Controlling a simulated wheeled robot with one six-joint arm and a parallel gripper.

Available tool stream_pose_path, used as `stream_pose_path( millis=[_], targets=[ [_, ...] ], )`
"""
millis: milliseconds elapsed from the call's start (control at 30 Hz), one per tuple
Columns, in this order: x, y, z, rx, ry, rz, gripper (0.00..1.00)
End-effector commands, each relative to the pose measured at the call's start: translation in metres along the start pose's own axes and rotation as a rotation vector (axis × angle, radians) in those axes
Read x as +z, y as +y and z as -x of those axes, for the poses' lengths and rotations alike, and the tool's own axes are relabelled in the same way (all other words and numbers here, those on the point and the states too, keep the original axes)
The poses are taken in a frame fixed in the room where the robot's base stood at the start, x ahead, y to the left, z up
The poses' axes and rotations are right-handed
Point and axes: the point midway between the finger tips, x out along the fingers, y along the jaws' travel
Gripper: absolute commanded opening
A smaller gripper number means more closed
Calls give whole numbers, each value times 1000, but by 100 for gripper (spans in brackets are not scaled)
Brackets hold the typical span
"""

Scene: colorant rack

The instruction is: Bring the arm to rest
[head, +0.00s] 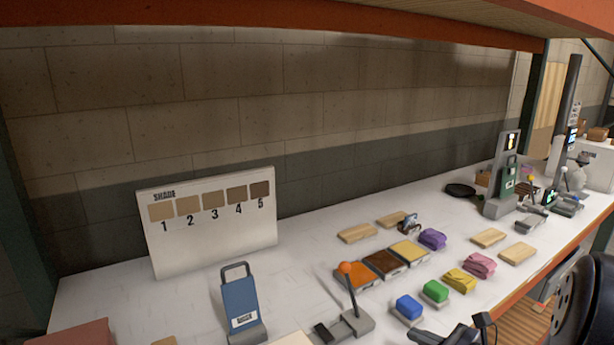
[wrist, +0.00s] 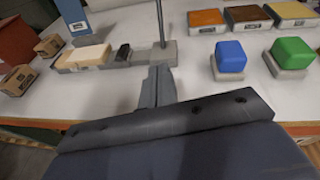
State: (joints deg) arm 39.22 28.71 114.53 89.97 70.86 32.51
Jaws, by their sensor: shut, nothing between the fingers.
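My gripper (wrist: 158,88) shows in the wrist view with its grey fingers together and nothing between them. The fingertips point toward the grey base (wrist: 165,52) of an upright lever; I cannot tell whether there is a gap. In the head view the lever has an orange ball (head: 346,268) on top and leans slightly. Dark parts of what appears to be my arm show at the bottom edge of the head view, where the fingers are not clear.
A blue block (wrist: 230,55) and a green block (wrist: 293,54) stand on grey bases to the right. Orange, brown and yellow trays (head: 408,251) lie behind. A blue handled stand (head: 239,302) and a shade board (head: 207,258) are at left. An orange shelf beam (head: 270,18) runs overhead.

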Motion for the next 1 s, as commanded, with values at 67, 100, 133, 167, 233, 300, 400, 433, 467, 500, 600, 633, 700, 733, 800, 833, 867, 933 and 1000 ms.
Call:
stream_pose_path(
  millis=[67,100,133,167,233,300,400,433,467,500,600,633,700,733,800,833,867,933,1000],
  targets=[
    [0,-1,11,-4,0,1,0],
    [0,-1,16,-4,0,1,0],
    [0,-1,19,-4,0,1,0],
    [0,-1,21,-3,0,1,0],
    [0,-1,26,-2,1,1,0],
    [0,0,30,-1,0,0,0],
    [0,0,32,0,0,0,0],
    [0,0,32,0,0,0,0],
    [0,0,33,0,0,0,0],
    [0,0,33,1,0,0,0],
    [0,0,32,1,0,0,0],
    [0,0,32,1,0,0,0],
    [0,0,32,1,0,0,0],
    [0,0,32,1,0,0,0],
    [2,1,32,4,0,3,0],
    [3,2,31,6,0,4,0],
    [4,3,31,8,0,7,0],
    [7,6,29,16,-1,14,0],
    [12,10,27,27,-2,22,0]
  ],
)
